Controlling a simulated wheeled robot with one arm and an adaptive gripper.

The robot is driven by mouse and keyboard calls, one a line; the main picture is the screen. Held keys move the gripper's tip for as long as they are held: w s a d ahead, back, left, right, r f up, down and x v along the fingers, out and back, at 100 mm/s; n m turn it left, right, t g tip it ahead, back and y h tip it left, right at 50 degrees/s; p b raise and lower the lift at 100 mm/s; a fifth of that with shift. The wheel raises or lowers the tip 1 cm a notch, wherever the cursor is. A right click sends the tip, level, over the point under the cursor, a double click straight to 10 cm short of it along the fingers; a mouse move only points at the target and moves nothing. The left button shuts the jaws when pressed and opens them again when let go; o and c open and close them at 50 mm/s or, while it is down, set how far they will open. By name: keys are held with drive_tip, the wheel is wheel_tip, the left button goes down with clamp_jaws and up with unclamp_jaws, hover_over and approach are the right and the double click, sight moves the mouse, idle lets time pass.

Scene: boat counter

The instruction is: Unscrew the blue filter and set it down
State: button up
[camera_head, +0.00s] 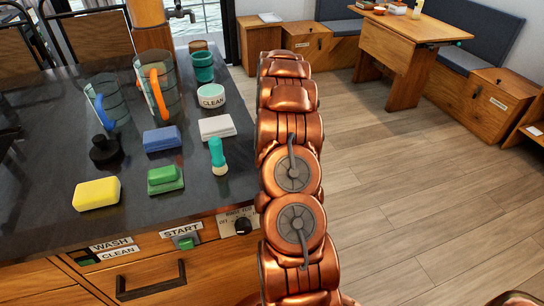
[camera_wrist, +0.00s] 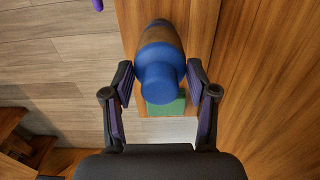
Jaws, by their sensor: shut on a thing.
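The blue filter (camera_wrist: 160,78) is in the middle of the wrist view, a rounded blue body with a narrower blue end toward the camera and a brownish far part. My gripper (camera_wrist: 161,85) has one dark finger with a purple pad on each side of it and is shut on it. Whether the filter is still seated in a mount cannot be told; its far end is hidden. In the head view my copper arm reaches away along the counter's right edge, and neither the gripper nor the filter can be made out there.
A green block (camera_wrist: 165,107) shows just beyond the filter. Open floor (camera_head: 420,210) lies right of my arm.

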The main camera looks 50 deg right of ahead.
drive_tip(key=shift+c, duration=0.8)
drive_tip(key=shift+n, duration=0.9)
drive_tip(key=shift+n+b, duration=0.3)
drive_tip(key=shift+n, duration=0.5)
drive_tip(key=shift+n, duration=0.9)
